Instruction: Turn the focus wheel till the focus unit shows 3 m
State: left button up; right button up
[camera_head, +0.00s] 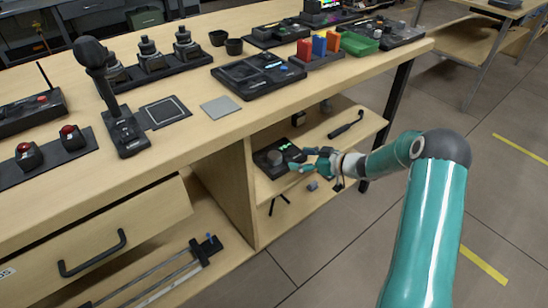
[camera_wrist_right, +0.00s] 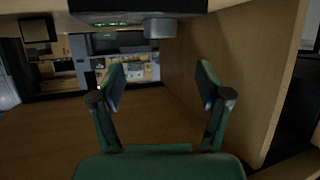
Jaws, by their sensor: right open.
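The focus unit (camera_head: 292,153) is a dark box with a small green-lit display, on the shelf inside the desk's open compartment. Its grey round focus wheel (camera_head: 274,157) faces out at the left of the display. The display is too small to read. My right gripper (camera_head: 303,160) reaches in from the right, just in front of the unit. In the wrist view, the right gripper (camera_wrist_right: 161,85) is open with nothing between its fingers. The unit (camera_wrist_right: 130,6) and the wheel (camera_wrist_right: 160,27) show there at the top edge, apart from the fingers. My left gripper is not in view.
A wooden side panel (camera_head: 226,190) bounds the compartment on the left. A black handled item (camera_head: 346,124) lies farther right on the shelf. The desk top above (camera_head: 200,132) carries joysticks, panels and coloured blocks. A drawer (camera_head: 95,245) is at the lower left.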

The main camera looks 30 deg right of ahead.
aim_at(276, 155)
jog(key=b+x, duration=0.1)
jog(key=x, duration=1)
jog(key=shift+w+a+f+b, duration=0.15)
jog(key=shift+b, duration=0.25)
jog(key=c, duration=1.2)
jog(key=shift+o, duration=0.2)
jog(key=shift+m+h+b, duration=0.4)
jog(key=shift+b, duration=0.3)
jog(key=m+t+h+b, duration=0.1)
jog(key=m+h+b, duration=0.3)
jog(key=b, duration=0.8)
jog(key=shift+w+h, duration=0.1)
jog(key=shift+h, duration=0.3)
jog(key=shift+b, duration=0.45)
